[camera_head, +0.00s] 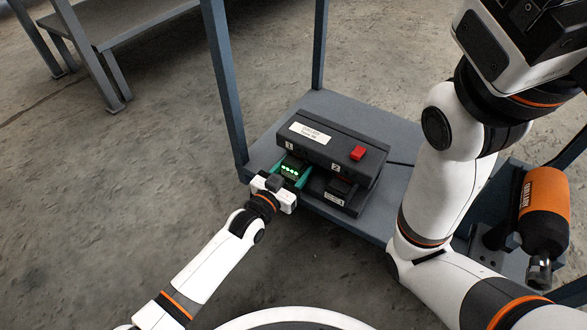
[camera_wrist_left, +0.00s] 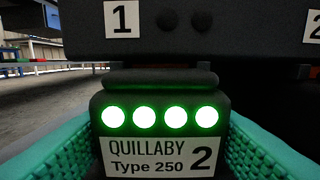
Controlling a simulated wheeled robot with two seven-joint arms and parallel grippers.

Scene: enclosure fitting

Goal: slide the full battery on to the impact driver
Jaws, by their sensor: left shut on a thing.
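A dark battery (camera_head: 291,170) with several lit green lights sits at the charger's bay 1. In the left wrist view the battery (camera_wrist_left: 158,96) shows its lights and a label reading "QUILLABY Type 250 2". My left gripper (camera_head: 288,174) is shut on it, one teal finger along each side. The battery's far end is hidden under the charger's overhang. The orange and black impact driver (camera_head: 545,203) is on the right, its chuck pointing down; its battery foot cannot be made out. My right gripper's body (camera_head: 520,45) fills the upper right, its fingers out of frame.
The black charger (camera_head: 326,147) has a red button (camera_head: 357,153) and a second bay with a dark block (camera_head: 338,187). It stands on a blue-grey cart (camera_head: 345,105) with upright posts. My right arm passes between charger and driver.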

